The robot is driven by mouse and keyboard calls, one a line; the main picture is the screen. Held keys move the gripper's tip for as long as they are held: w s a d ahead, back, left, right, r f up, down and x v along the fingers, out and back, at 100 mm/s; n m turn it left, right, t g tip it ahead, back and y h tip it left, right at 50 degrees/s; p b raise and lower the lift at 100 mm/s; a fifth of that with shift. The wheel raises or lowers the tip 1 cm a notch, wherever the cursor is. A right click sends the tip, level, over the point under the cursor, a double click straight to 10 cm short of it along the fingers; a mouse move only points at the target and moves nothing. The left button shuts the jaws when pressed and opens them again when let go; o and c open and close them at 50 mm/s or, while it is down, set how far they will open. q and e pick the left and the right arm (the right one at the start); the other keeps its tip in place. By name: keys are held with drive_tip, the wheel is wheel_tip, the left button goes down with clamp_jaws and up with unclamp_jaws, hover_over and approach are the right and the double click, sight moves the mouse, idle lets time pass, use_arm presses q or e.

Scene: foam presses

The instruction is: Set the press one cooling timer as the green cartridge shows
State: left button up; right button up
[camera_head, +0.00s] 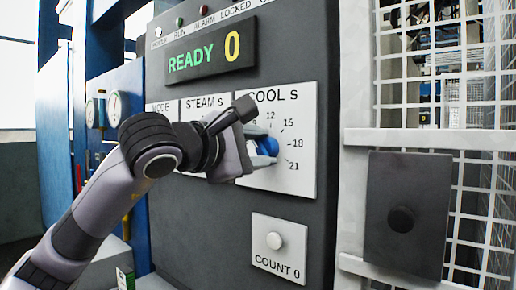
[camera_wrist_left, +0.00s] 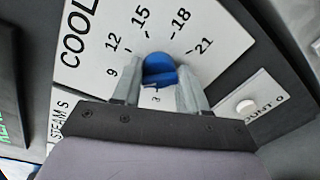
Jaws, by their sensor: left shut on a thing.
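The cooling dial plate, marked COOL s (camera_head: 300,115), is white with printed numbers including 12, 15, 18 and 21. Its blue knob (camera_head: 266,147) sits at the plate's centre. My left gripper (camera_head: 258,143) is at the knob, and in the left wrist view its two fingers (camera_wrist_left: 160,92) are closed on either side of the blue knob (camera_wrist_left: 159,70). The knob's pointing direction is not clear, as the gripper covers part of it. In the left wrist view, 9, 12, 15, 18 and 21 are readable. I cannot make out the green cartridge for certain. My right gripper is not in view.
A display (camera_head: 210,53) reads READY 0. The STEAM s plate (camera_head: 203,103) is partly behind my arm. A COUNT 0 button plate (camera_head: 279,248) lies below the dial. A white mesh guard (camera_head: 465,183) with a dark panel (camera_head: 405,212) stands at right.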

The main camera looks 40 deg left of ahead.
use_arm(q)
drive_tip(key=shift+a+r, duration=0.1)
drive_tip(key=shift+r, duration=0.2)
drive_tip(key=o, duration=1)
drive_tip(key=shift+f, duration=0.15)
drive_tip(key=shift+s, duration=0.25)
drive_tip(key=s, duration=0.2)
drive_tip(key=s+b, duration=0.1)
drive_tip(key=s, duration=0.3)
drive_tip(key=shift+s+a+r+b, duration=0.25)
drive_tip(key=shift+s+b, duration=0.1)
drive_tip(key=shift+b, duration=0.05)
